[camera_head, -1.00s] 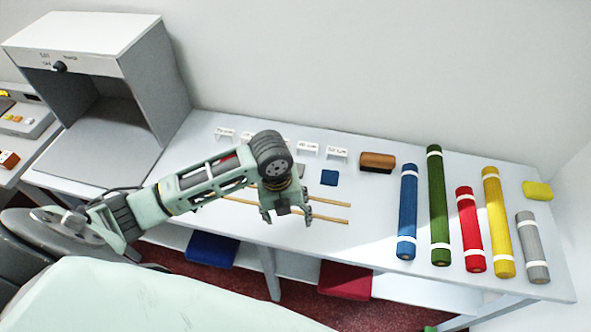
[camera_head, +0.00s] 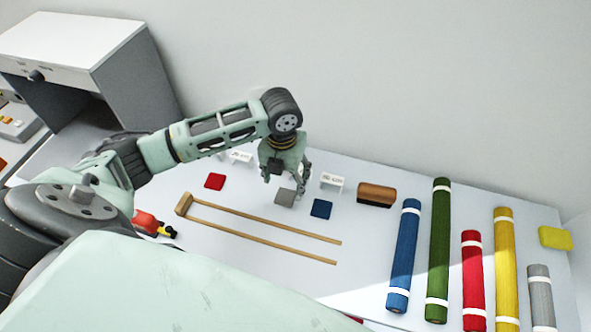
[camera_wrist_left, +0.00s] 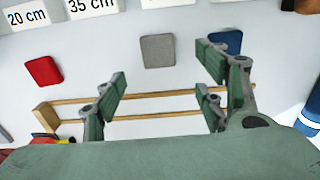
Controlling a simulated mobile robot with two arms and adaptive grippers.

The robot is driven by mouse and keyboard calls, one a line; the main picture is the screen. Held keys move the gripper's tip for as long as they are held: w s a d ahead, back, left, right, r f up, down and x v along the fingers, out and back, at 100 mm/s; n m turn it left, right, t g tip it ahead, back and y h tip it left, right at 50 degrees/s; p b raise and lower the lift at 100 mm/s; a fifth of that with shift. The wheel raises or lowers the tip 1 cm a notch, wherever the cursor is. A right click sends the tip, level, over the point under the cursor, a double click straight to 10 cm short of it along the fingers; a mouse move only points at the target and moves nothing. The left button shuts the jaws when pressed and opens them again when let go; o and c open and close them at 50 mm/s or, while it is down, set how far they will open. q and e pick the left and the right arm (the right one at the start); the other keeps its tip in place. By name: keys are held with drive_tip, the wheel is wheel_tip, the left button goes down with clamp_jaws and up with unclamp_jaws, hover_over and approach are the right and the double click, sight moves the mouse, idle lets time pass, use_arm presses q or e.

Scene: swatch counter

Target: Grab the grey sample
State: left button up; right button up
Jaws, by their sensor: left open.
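The grey sample (camera_head: 285,197) is a small flat square lying on the counter between a red sample (camera_head: 214,181) and a dark blue sample (camera_head: 321,208). In the left wrist view the grey sample (camera_wrist_left: 158,51) lies ahead of the gap between my fingers, with nothing covering it. My left gripper (camera_head: 286,182) hangs above the counter close to the grey sample. It is open and empty, and its fingers stand wide apart in the left wrist view (camera_wrist_left: 165,92). My right gripper is not in view.
A wooden two-railed tool (camera_head: 264,220) lies in front of the samples. Small white label stands (camera_head: 332,181) and a brown block (camera_head: 376,195) stand behind and right. Several fabric rolls (camera_head: 438,250) lie at the right. A grey-white booth (camera_head: 120,65) is at the left.

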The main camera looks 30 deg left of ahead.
sight(285, 196)
use_arm(q)
drive_tip(key=shift+w+f, duration=0.35)
drive_tip(key=shift+f, duration=0.35)
drive_tip(key=f+p, duration=0.2)
drive_tip(key=f, duration=0.1)
drive_tip(key=shift+s+a+f, duration=0.1)
drive_tip(key=shift+s+f, duration=0.1)
drive_tip(key=shift+s, duration=0.15)
drive_tip(key=shift+w+f+p, duration=0.2)
drive_tip(key=shift+f+p, duration=0.25)
drive_tip(key=shift+f, duration=0.7)
drive_tip(key=shift+w+a+f, duration=0.1)
drive_tip(key=shift+f, duration=0.2)
drive_tip(key=c, duration=0.9)
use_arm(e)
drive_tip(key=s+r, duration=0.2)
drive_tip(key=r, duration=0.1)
use_arm(q)
drive_tip(key=shift+r, duration=0.1)
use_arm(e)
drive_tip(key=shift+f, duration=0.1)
